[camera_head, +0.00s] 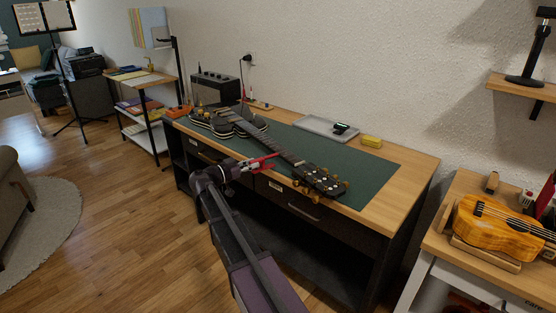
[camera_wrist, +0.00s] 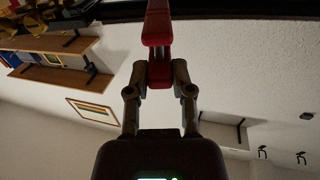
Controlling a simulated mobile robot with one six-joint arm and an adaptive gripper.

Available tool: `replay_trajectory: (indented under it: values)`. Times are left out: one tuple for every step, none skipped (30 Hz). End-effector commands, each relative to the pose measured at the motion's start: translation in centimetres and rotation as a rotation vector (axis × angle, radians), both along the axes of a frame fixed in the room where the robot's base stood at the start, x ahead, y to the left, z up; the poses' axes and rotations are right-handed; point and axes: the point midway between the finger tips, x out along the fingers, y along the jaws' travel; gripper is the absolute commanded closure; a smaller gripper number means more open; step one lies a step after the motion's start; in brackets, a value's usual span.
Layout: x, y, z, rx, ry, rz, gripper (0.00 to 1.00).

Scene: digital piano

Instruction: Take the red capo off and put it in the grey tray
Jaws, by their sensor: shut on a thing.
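The red capo (camera_head: 264,159) shows in the head view at the front side of the electric guitar's neck (camera_head: 283,154). My gripper (camera_head: 243,165) reaches in from the front and is shut on the capo. In the wrist view the red capo (camera_wrist: 157,28) stands up from between the closed fingertips (camera_wrist: 160,78), its far end near the dark band at the top edge. I cannot tell whether it still clamps the neck. The grey tray (camera_head: 312,124) lies at the back of the workbench, beyond the neck, with a small dark item with a green display on it.
The guitar lies on a green mat (camera_head: 375,178) with its headstock (camera_head: 320,181) towards the right front. A yellow box (camera_head: 371,141) sits right of the tray. A black amplifier (camera_head: 215,88) stands at the back left. A ukulele (camera_head: 495,220) rests on the right-hand table.

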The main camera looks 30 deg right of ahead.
Motion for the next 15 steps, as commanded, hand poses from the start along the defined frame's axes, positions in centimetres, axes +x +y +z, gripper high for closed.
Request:
replay_trajectory:
  values:
    - [-0.02,0.09,0.01,0.0,0.0,0.0,1.0]
    - [-0.02,0.13,0.01,0.0,0.0,0.0,1.0]
    - [-0.03,0.19,0.01,0.0,0.0,0.0,1.0]
    - [-0.03,0.23,0.01,0.0,0.0,0.0,1.0]
    - [-0.04,0.27,0.01,0.0,0.0,0.0,1.0]
    - [-0.04,0.32,0.01,0.0,0.0,0.0,1.0]
    - [-0.05,0.36,0.01,0.0,0.0,0.0,1.0]
    - [-0.06,0.4,0.01,0.0,0.0,0.0,1.0]
    - [-0.07,0.46,0.01,0.0,0.0,0.0,1.0]
    - [-0.06,0.5,0.01,0.0,0.0,0.0,1.0]
    - [-0.08,0.53,0.01,0.0,0.0,0.0,1.0]
    - [-0.08,0.58,0.01,0.0,0.0,0.0,1.0]
    - [-0.09,0.62,0.01,0.0,0.0,0.0,1.0]
    - [-0.09,0.66,0.01,0.0,0.0,0.0,1.0]
    - [-0.09,0.71,0.01,0.0,0.0,0.0,1.0]
